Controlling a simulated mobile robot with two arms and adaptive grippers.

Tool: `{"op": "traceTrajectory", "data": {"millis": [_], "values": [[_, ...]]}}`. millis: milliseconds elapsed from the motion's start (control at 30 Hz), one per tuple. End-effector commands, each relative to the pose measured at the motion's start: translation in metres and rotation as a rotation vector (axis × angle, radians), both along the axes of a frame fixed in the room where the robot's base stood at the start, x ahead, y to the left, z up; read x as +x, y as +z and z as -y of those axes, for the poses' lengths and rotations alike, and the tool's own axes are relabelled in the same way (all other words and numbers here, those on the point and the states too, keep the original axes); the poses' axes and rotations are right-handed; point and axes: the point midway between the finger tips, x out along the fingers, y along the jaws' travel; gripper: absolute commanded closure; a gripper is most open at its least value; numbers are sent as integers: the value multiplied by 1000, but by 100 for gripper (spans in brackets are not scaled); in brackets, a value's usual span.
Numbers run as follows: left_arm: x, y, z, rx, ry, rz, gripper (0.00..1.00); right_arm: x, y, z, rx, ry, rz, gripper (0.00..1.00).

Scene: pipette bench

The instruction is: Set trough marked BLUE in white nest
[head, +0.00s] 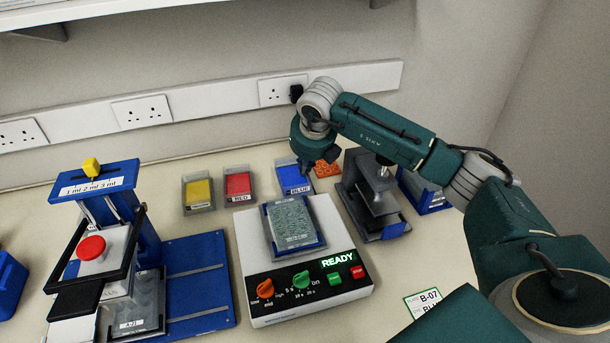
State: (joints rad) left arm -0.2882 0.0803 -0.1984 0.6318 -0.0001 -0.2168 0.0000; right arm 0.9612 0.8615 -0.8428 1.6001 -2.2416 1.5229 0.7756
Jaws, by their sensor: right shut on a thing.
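The trough marked BLUE (290,184) holds blue and stands upright at the back of the bench, right of the red one. My right gripper (305,166) reaches down to its back right edge and is shut on it. The fingertips are small and partly hidden, and I cannot tell whether the trough is lifted off the bench. I cannot make out a white nest for certain. My left gripper is not in view.
A yellow trough (198,191) and a red trough (238,184) stand to the left. A white device reading READY (310,270) bears a plate in front. A blue pipetting stand (202,277) is at left, a dark press (374,198) at right. An orange item (327,169) lies behind.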

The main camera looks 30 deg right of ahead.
Motion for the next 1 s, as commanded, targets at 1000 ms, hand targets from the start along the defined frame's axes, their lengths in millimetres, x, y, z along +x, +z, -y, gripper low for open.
{"op": "traceTrajectory", "data": {"millis": [1000], "values": [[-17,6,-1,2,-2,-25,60,-1,-42,0,0,0,-2,75]]}}
